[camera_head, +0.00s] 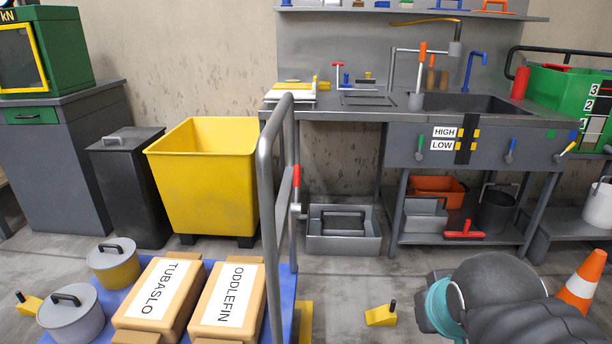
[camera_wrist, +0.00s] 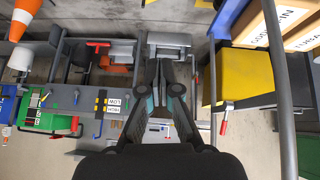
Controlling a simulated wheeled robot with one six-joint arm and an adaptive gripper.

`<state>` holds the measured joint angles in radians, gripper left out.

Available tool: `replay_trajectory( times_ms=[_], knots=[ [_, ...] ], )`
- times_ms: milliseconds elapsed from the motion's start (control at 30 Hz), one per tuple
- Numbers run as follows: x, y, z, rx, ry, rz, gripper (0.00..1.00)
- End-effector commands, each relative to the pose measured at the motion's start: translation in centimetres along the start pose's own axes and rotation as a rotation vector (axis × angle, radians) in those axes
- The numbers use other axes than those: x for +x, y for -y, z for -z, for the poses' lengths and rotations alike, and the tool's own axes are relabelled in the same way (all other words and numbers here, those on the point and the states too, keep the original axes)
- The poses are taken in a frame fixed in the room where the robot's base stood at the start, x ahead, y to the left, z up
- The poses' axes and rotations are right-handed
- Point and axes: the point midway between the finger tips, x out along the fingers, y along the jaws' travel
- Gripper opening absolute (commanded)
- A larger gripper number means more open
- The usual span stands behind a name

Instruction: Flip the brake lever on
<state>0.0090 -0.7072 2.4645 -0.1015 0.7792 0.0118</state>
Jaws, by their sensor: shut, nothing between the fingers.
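The brake lever (camera_head: 296,182) has a red grip and a grey lower end. It stands upright beside the grey push handle (camera_head: 265,170) of the blue trolley (camera_head: 288,285). In the wrist view, which is turned over, the red lever (camera_wrist: 223,127) shows right of my fingers, next to a grey post. My gripper (camera_wrist: 168,68) is shut and empty, with its fingers apart from the lever in the picture. In the head view only my dark arm shows at the bottom right, and the fingertips are hidden.
A grey tray (camera_head: 344,240) lies under the sink bench (camera_head: 400,145). A yellow wedge (camera_head: 380,316) and a traffic cone (camera_head: 582,282) stand on the floor.

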Motion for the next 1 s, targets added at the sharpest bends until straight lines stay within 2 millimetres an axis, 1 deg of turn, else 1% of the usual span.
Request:
replay_trajectory(
  times_ms=[33, 67, 100, 133, 167, 200, 267, 300, 367, 400, 467, 500, 567, 600, 700, 767, 833, 900, 1000],
  knots=[
    [0.5, -1.1, 2.3, -0.03, -0.06, -0.042, 0.0],
    [0.6, -1.8, 3.9, -0.054, -0.106, -0.071, 0.0],
    [0.7, -2.7, 6.3, -0.093, -0.174, -0.11, 0.0],
    [0.8, -3.4, 8.2, -0.126, -0.226, -0.14, 0.0],
    [0.7, -4.0, 10.2, -0.162, -0.28, -0.166, 0.0],
    [0.6, -4.5, 12.8, -0.215, -0.353, -0.198, 0.0],
    [0.3, -5.0, 16.6, -0.301, -0.459, -0.237, 0.0],
    [0.1, -5.0, 18.9, -0.363, -0.528, -0.255, 0.0],
    [-0.2, -4.7, 22.2, -0.459, -0.627, -0.271, 0.0],
    [-0.4, -4.2, 24.2, -0.527, -0.69, -0.274, 0.0],
    [-0.6, -3.1, 26.8, -0.634, -0.781, -0.266, 0.0],
    [-0.6, -2.2, 28.3, -0.708, -0.837, -0.254, 0.0],
    [-0.4, -0.7, 30.0, -0.82, -0.915, -0.221, 0.0],
    [-0.1, 0.5, 30.9, -0.896, -0.962, -0.191, 0.0],
    [0.8, 3.4, 31.9, -1.084, -1.063, -0.089, 0.0],
    [1.5, 5.0, 31.8, -1.188, -1.108, -0.012, 0.0],
    [2.4, 6.5, 31.1, -1.295, -1.145, 0.083, 0.0],
    [3.2, 7.7, 30.1, -1.383, -1.169, 0.175, 0.0],
    [4.1, 8.6, 28.7, -1.471, -1.183, 0.285, 0.0]
  ],
)
